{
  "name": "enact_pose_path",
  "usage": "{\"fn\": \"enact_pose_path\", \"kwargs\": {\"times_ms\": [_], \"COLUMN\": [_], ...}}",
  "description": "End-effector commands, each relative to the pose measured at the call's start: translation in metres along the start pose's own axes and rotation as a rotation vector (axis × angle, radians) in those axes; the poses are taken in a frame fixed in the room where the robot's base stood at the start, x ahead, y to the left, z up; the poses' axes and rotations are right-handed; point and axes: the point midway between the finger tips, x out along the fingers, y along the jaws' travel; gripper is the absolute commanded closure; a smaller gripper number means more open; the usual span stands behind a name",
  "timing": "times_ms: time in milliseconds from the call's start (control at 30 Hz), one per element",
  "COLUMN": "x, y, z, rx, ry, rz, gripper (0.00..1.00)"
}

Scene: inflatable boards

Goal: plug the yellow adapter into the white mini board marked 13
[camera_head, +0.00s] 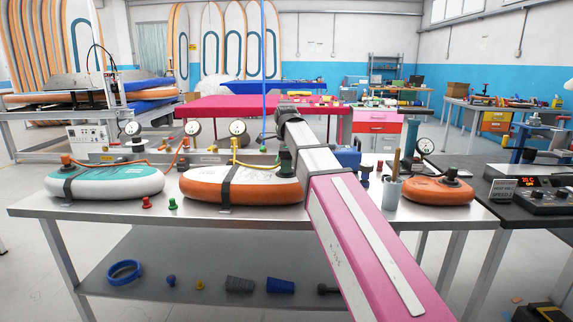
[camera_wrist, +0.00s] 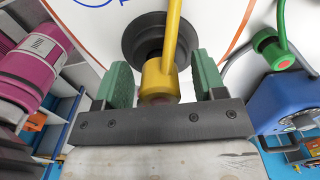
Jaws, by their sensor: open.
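The white mini board with an orange side (camera_head: 240,188) lies on the metal bench under a dark strap; I cannot read its number. In the wrist view its white top (camera_wrist: 215,25) carries a black round valve (camera_wrist: 130,40). The yellow adapter (camera_wrist: 158,78), with its yellow hose, overlaps the valve's centre. I cannot tell how deeply it sits in it. My gripper (camera_wrist: 162,82) is open, with one green finger on each side of the adapter and a gap visible at each. In the head view my gripper (camera_head: 286,160) is at the board's right end.
Red (camera_head: 147,203) and green (camera_head: 173,204) plugs stand at the front edge. A cup (camera_head: 392,193) and a blue device (camera_head: 347,157) stand right of my gripper.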

Motion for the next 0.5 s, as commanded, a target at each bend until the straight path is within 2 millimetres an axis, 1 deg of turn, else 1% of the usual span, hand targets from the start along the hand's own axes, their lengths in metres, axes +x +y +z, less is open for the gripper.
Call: {"fn": "enact_pose_path", "kwargs": {"times_ms": [133, 233, 367, 500], "x": [-0.003, -0.013, -0.032, -0.058], "y": [0.0, -0.001, -0.001, -0.002], "z": [0.0, 0.0, 0.0, 0.001], "rx": [0.0, 0.0, 0.0, 0.0], "ry": [0.0, 0.0, -0.001, -0.001], "rz": [-0.001, -0.001, -0.002, -0.002], "gripper": [0.36, 0.36, 0.36, 0.36]}}
